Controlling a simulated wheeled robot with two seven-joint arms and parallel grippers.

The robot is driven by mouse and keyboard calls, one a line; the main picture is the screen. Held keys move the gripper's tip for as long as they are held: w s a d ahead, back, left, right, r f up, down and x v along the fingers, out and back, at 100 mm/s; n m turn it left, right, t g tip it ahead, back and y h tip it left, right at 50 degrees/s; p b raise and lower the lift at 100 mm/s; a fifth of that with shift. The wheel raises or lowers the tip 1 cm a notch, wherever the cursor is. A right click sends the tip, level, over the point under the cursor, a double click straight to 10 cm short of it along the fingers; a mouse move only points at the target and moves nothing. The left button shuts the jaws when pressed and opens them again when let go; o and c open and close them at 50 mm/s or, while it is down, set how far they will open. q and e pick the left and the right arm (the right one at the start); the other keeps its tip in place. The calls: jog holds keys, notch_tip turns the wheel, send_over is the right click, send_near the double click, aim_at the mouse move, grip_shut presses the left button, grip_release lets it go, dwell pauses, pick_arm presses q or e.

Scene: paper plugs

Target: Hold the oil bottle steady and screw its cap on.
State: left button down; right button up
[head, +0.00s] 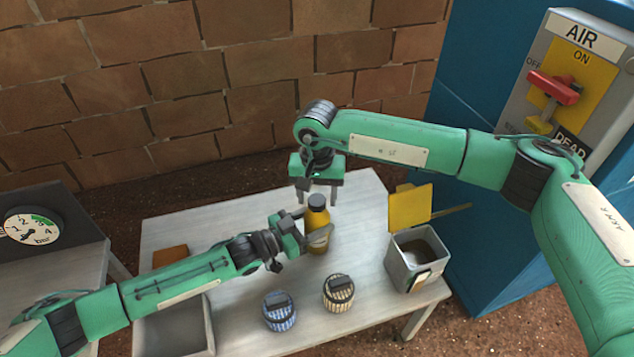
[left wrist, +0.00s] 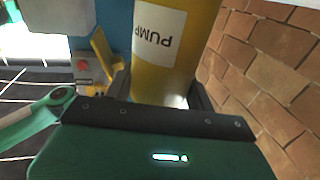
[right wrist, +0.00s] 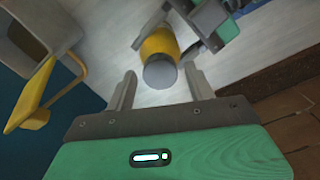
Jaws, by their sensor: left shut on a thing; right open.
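The yellow oil bottle (head: 318,240) stands upright on the pale table (head: 358,205), near its middle. A dark grey cap (head: 318,201) sits on its top; I cannot tell how tightly. My left gripper (head: 318,236) is shut around the bottle's body. The left wrist view shows the bottle (left wrist: 180,50) with its PUMP label close up between the fingers. My right gripper (head: 317,196) is open, pointing down just above and behind the cap. In the right wrist view the cap (right wrist: 160,74) lies between and ahead of the open fingers (right wrist: 160,80), apart from them.
Two woven-look striped pots, one blue (head: 280,312) and one tan (head: 338,295), stand at the table's front. A grey bin (head: 405,270) with a raised yellow lid (head: 409,207) is at right. An open grey box (head: 175,330) is front left. The table's back is clear.

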jog(key=shift+f, duration=0.4)
jog(key=shift+c, duration=0.4)
jog(key=c, duration=1)
jog(key=shift+c, duration=0.3)
